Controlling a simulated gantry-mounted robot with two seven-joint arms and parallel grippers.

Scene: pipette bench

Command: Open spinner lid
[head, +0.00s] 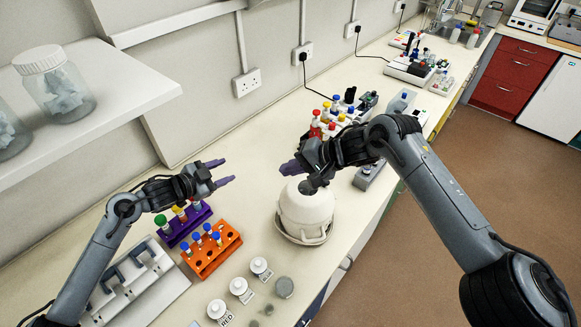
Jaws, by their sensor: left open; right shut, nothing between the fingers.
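The white rounded spinner (306,212) stands on the bench at the middle of the head view. Its domed top looks closed, and its upper back part is partly hidden by my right gripper. My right gripper (288,168) is over the back of the spinner, with its purple fingers shut and empty, pointing left. I cannot tell whether it touches the lid. My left gripper (222,172) is open and empty, left of the spinner and beyond the tube racks, its purple fingers pointing right.
A purple rack (174,235) and an orange rack (211,257) with capped tubes stand left of the spinner. White-lidded jars (240,287) stand in front, near the bench edge. More tubes (316,128) stand behind. A shelf (110,92) overhangs at left.

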